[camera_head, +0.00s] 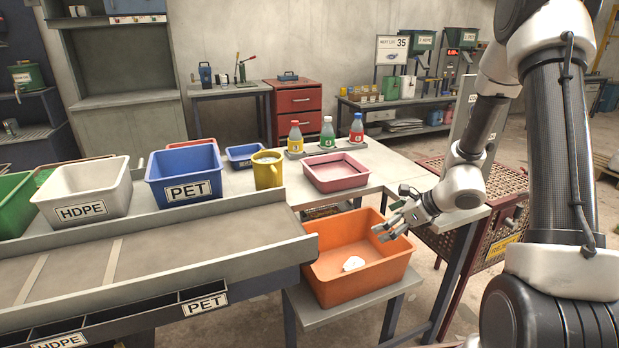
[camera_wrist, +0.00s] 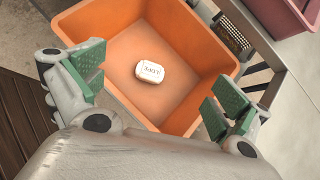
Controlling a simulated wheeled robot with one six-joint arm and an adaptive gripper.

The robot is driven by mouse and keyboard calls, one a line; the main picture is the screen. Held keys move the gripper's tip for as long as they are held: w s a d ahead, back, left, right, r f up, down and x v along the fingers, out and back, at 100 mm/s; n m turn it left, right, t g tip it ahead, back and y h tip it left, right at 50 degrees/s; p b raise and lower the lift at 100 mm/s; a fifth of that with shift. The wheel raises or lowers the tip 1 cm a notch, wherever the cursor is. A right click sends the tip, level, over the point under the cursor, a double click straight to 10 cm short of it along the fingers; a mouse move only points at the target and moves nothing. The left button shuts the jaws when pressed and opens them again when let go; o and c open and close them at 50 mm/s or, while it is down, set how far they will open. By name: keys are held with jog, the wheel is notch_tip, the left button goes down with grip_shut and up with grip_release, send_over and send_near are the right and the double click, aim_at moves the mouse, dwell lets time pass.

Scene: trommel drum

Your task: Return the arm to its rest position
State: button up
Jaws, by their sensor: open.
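My gripper (camera_head: 391,228) is open and empty above the right side of an orange bin (camera_head: 327,242). In the wrist view my gripper (camera_wrist: 150,95) shows its two green-padded fingers spread wide, with the orange bin (camera_wrist: 93,22) beyond them. A small white object (camera_head: 353,263) lies on the bin's floor. My arm reaches down from the upper right.
A pink tray (camera_head: 336,186) and a yellow mug (camera_head: 267,176) stand on the table behind the bin. Bins labelled HDPE (camera_head: 83,212) and PET (camera_head: 186,191) stand at left. A perforated red crate (camera_head: 486,241) is right of the gripper. Bottles stand behind the pink tray.

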jog(key=s+d+r+n+g, duration=0.1)
jog(key=s+r+n+g, duration=0.25)
jog(key=s+n, duration=0.4)
jog(key=s+d+r+n+g, duration=0.1)
jog(key=s+r+n+g, duration=0.25)
jog(key=s+n, duration=0.45)
jog(key=s+d+r+n+t+h, duration=0.2)
jog(key=s+r+n, duration=0.3)
jog(key=r, duration=0.4)
jog(key=s+d+r+n+t+h, duration=0.3)
jog(key=s+d+r+n+h, duration=0.1)
jog(key=r, duration=0.6)
jog(key=s+n, duration=0.1)
jog(key=s, duration=0.1)
jog(key=shift+s+d+h, duration=0.15)
jog(key=shift+s+h, duration=0.15)
jog(key=shift+s, duration=0.1)
